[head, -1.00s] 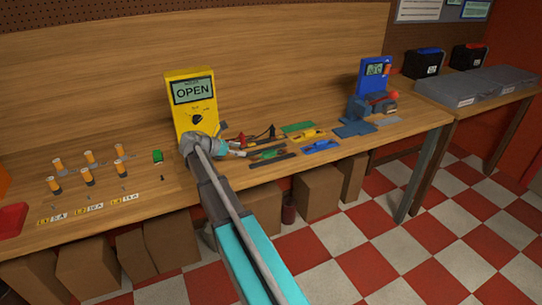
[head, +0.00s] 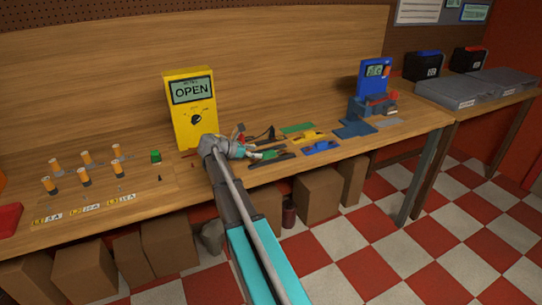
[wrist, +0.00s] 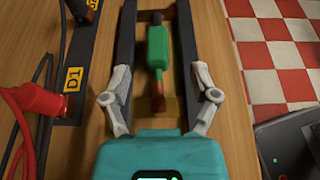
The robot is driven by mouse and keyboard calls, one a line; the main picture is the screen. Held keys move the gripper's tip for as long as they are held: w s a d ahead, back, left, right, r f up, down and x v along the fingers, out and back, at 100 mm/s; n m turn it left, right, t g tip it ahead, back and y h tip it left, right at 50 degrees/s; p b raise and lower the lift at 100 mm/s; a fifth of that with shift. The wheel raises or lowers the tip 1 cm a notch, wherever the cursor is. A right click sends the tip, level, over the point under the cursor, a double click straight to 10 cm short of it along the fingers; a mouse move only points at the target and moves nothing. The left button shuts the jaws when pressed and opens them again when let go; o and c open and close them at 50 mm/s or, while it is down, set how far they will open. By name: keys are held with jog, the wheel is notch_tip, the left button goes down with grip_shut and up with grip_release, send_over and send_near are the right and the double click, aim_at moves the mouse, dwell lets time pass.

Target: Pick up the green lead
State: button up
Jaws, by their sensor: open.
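A green piece with a reddish-brown end, which looks like the green lead (wrist: 158,47), lies lengthwise between two dark strips in the wrist view. Its green also shows beside my gripper in the head view (head: 271,154). My gripper (wrist: 160,78) is open, with one grey finger on each side of the lead's near end. Nothing is held between the fingers. I cannot tell how high the fingers are above the bench. In the head view my gripper (head: 253,151) is low over the bench, right of the yellow meter (head: 191,108), which reads OPEN.
Dark strips (wrist: 187,45) flank the lead. A blue meter (head: 374,78) stands at right. The bench edge is close.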

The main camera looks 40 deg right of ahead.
aim_at(266, 153)
jog(key=b+x, duration=0.2)
jog(key=x, duration=0.2)
jog(key=shift+w+f, duration=0.1)
jog(key=shift+f, duration=0.15)
jog(key=shift+d+f, duration=0.1)
jog(key=shift+d, duration=0.35)
grip_shut()
